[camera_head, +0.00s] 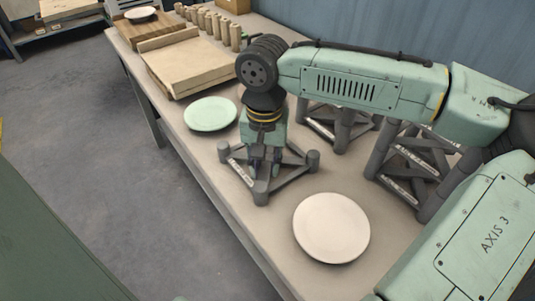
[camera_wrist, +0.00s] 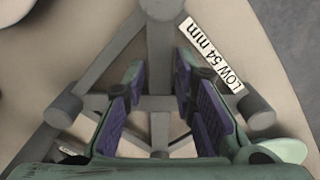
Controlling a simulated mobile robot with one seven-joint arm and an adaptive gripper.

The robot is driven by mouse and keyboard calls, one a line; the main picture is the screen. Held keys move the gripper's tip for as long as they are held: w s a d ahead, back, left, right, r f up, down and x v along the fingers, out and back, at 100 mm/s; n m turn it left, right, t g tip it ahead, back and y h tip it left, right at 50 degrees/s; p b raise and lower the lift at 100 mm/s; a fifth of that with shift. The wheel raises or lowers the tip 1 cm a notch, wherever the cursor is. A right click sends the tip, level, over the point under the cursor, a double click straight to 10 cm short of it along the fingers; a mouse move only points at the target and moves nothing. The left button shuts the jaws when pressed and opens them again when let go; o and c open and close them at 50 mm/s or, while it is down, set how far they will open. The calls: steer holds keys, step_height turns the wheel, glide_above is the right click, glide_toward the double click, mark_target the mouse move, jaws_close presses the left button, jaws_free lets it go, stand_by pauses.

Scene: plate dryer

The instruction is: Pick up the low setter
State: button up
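The low setter (camera_head: 262,190) is a grey frame of bars with round posts at its corners, standing on the table. In the wrist view the low setter (camera_wrist: 160,35) carries a white label reading "LOW 54 mm". My gripper (camera_head: 263,165) points down over the middle of the setter, with its fingers low among the bars. In the wrist view my gripper (camera_wrist: 160,85) is open, its purple pads on either side of a central grey bar. I see space between pads and bar; contact lower down is unclear.
A white plate (camera_head: 331,228) lies near the setter at front right, and a pale green plate (camera_head: 210,114) at left. Taller grey setters (camera_head: 340,125) stand behind, under my arm. A wooden tray (camera_head: 188,66) and several wooden pegs (camera_head: 215,24) are farther back on the table (camera_head: 225,185).

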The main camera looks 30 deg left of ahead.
steer(key=shift+f, duration=0.35)
steer(key=shift+c, duration=0.4)
jaws_close()
